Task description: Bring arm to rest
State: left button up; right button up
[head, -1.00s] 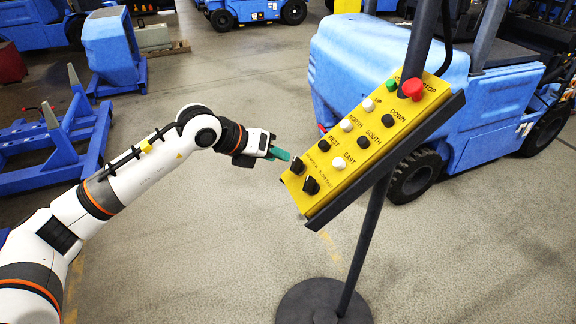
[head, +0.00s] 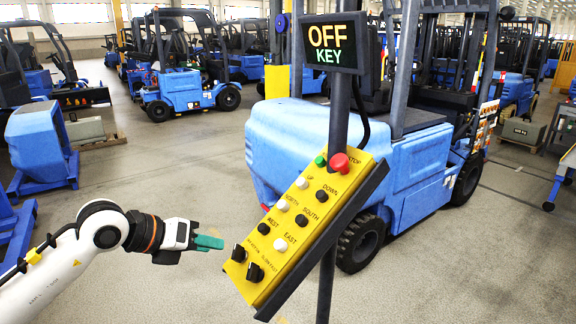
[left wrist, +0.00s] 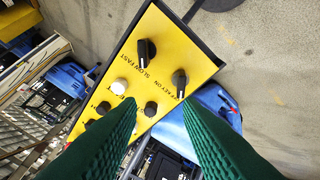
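My left gripper (head: 210,242) has green fingers and is just left of the yellow control panel (head: 318,207), near its lower end. In the left wrist view its two fingers (left wrist: 158,105) stand apart with nothing held between them. Beyond them are the black key knob (left wrist: 180,82) and the black slow/fast knob (left wrist: 146,50). The display (head: 335,42) above the panel reads "OFF KEY". My right arm and gripper are not in view.
The panel hangs on a dark post (head: 327,285). A blue forklift (head: 290,150) stands close behind it. A blue fixture (head: 40,145) stands at the left. The floor (head: 440,270) at lower right is clear.

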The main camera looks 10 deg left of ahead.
pick_arm(q)
jog(key=s+d+r+n+t+h, duration=0.6)
jog(key=d+r+n+t+h, duration=0.1)
jog(key=d+n+h, duration=0.25)
jog(key=w+a+f+n+t+y, duration=0.1)
jog(key=a+f+n+t+y, duration=0.6)
jog(key=n+y, duration=0.95)
jog(key=s+a+f+n+g+y, duration=0.1)
jog(key=s+a+f+n+g, duration=0.15)
jog(key=f, duration=0.35)
jog(key=s+a+f+n+g+y, duration=0.2)
jog(key=a+f+n+g, duration=0.15)
jog(key=f, duration=0.25)
jog(key=s+d+f+n+g+h, duration=0.2)
jog(key=s+f+g, duration=0.4)
jog(key=s+f, duration=0.3)
jog(key=s+d+f+n+g+h, duration=0.1)
jog(key=s+d+f+g, duration=0.2)
jog(key=s+f+g, duration=0.6)
notch_tip(320, 180, down, 22)
jog(key=s+t, duration=0.2)
jog(key=s+a+f+g, duration=0.1)
jog(key=s+f, duration=0.7)
jog(key=f, duration=0.1)
jog(key=s+a+f, duration=0.2)
jog(key=s+f, duration=0.6)
jog(key=s, duration=0.1)
jog(key=shift+a+f+g, duration=0.25)
jog(key=shift+f+g, duration=0.15)
